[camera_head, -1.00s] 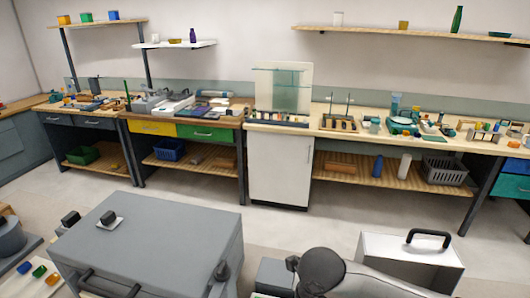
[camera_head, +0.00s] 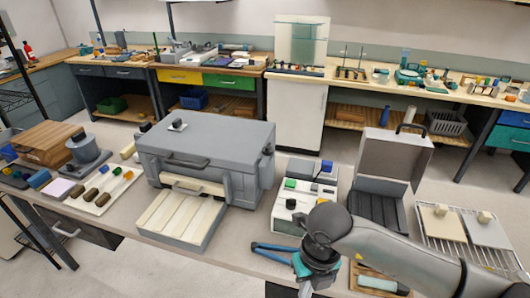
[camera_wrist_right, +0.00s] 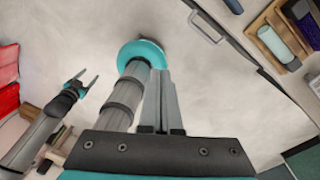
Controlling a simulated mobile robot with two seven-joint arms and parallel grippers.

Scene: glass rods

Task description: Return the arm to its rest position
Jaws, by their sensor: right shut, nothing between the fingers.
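My right arm (camera_head: 395,252) reaches in from the right in the head view, over the front bench. Its wrist points down beside the front edge, and the fingertips are not clear there. In the right wrist view my right gripper (camera_wrist_right: 160,76) is shut with nothing between its fingers, above bare floor. My left gripper (camera_wrist_right: 82,82) also shows in the right wrist view, with its two fingers apart and nothing between them. It is outside the head view.
The front bench holds a grey oven-like box (camera_head: 210,145), blue tongs (camera_head: 270,249) near the right wrist, an open grey case (camera_head: 378,205) and a wire rack (camera_head: 445,230). A small tray (camera_head: 365,272) lies close under my right forearm. Floor lies between the benches.

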